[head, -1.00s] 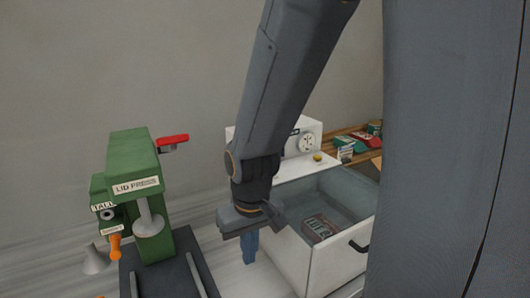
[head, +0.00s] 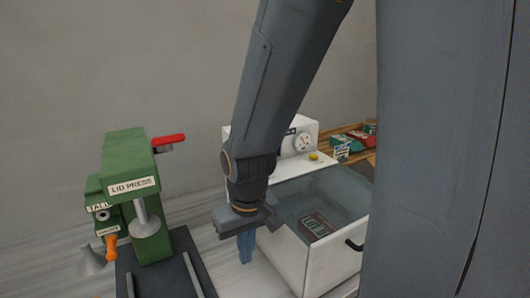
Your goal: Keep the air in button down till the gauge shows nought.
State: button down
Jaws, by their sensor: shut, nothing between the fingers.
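The gauge (head: 303,141) is a small round white dial on the front of a white machine (head: 268,134), partly hidden behind my arm. Its needle is too small to read surely. A yellow button (head: 314,156) sits on the white ledge below and right of the gauge; its label cannot be read. My gripper (head: 246,249) points down, shut and empty, in front of the machine's white-walled box. It is apart from the button, left of it and lower in the picture.
The open box (head: 290,262) has a black handle (head: 354,245) and a dark labelled packet (head: 317,224) inside. A green lid press (head: 131,165) with a red lever (head: 168,140) stands left. A wooden shelf (head: 357,154) with small packets is at the back right.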

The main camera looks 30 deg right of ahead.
aim_at(314, 157)
jog(key=k, duration=1.25)
jog(key=z, duration=0.15)
jog(key=i, duration=0.8)
jog(key=z, duration=0.7)
